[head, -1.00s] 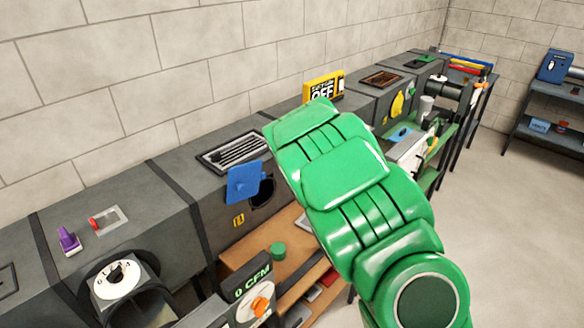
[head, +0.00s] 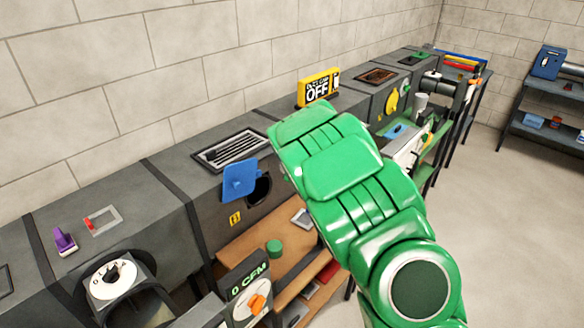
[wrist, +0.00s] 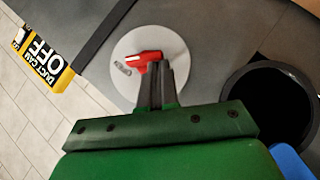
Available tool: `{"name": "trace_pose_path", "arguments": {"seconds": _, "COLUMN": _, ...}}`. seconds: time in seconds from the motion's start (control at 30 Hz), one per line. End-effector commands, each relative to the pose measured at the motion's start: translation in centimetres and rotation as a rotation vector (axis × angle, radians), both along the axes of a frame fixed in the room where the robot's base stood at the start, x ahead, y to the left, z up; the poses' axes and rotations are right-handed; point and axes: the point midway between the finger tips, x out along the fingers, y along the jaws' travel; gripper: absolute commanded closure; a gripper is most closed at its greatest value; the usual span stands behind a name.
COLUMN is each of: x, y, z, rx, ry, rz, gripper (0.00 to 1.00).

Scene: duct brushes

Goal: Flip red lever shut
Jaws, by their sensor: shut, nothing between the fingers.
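In the wrist view a red lever (wrist: 147,59) with a pale end sits on a round light-grey plate (wrist: 178,45) on the dark duct face. A small metal slot or clip lies beside it on the plate. My gripper (wrist: 160,66) is shut and empty, its dark fingertips right at the lever's right end. I cannot tell if they touch it. In the head view my green arm hides this lever and the gripper.
Near the lever are a round dark opening (wrist: 270,100) with a blue flap (head: 240,179) and a yellow OFF sign (head: 318,88). Another small red handle (head: 90,223) is on the duct top at left. A wooden shelf (head: 245,243) is below. Open floor lies at right.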

Motion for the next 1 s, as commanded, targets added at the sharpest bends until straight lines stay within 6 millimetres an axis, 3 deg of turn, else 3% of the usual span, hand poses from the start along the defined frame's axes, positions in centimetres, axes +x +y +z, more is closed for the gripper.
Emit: {"name": "trace_pose_path", "arguments": {"seconds": 1.0, "x": -0.13, "y": 0.16, "z": -0.54, "rx": -0.093, "ry": -0.090, "rz": 0.003, "gripper": 1.00}}
